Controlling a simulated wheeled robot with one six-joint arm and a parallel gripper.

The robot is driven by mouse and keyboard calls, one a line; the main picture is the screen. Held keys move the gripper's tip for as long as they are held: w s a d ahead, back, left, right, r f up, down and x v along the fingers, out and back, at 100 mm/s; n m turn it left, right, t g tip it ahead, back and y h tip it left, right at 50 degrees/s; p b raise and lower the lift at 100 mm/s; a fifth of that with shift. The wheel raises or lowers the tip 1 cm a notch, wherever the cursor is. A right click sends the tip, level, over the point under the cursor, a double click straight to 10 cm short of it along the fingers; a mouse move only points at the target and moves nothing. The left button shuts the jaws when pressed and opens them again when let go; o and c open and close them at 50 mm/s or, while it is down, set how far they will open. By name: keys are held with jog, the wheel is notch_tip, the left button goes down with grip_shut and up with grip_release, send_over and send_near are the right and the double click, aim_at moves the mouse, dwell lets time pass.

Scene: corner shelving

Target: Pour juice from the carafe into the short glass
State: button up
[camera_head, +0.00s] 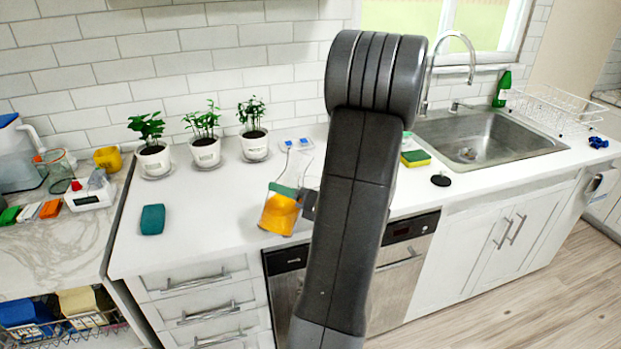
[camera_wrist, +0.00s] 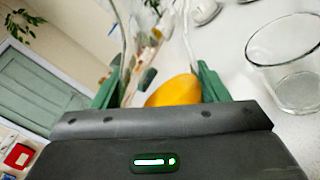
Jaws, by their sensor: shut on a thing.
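The clear carafe (camera_head: 281,212) with orange juice in its lower part is in my gripper, left of my arm in the head view. It leans a little, neck up and to the right, and the juice stays inside. In the wrist view my gripper (camera_wrist: 158,86) has its green fingers on either side of the carafe, with the orange juice (camera_wrist: 174,92) between them. A clear, empty-looking short glass (camera_wrist: 285,70) stands on the white counter right of the gripper in the wrist view, apart from the carafe. I cannot make out this glass in the head view.
Three potted plants (camera_head: 205,150) stand along the wall. A teal item (camera_head: 152,219) lies on the white counter (camera_head: 200,205). A sponge (camera_head: 415,158) lies near the sink (camera_head: 485,140). Another glass (camera_head: 59,178) is on the left counter. The counter left of the carafe is mostly clear.

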jog(key=m, duration=0.2)
jog(key=f+m, duration=0.1)
jog(key=shift+s+a+f+p, duration=0.1)
jog(key=shift+s+a+p, duration=0.15)
jog(key=shift+s+p, duration=0.1)
jog(key=shift+s+f+m, duration=0.15)
jog(key=shift+f+m, duration=0.35)
jog(key=shift+m, duration=0.4)
jog(key=shift+r+m+p, duration=0.25)
jog(key=shift+m+p, duration=0.05)
jog(key=shift+p, duration=0.05)
jog(key=shift+r+m+p, duration=0.2)
jog(key=shift+m+p, duration=0.15)
jog(key=shift+m, duration=0.15)
jog(key=shift+w+d+r+m+p, duration=0.1)
jog(key=shift+w+r+m+p, duration=0.3)
jog(key=shift+p, duration=1.25)
dwell(0.7)
jog(key=shift+s, duration=0.15)
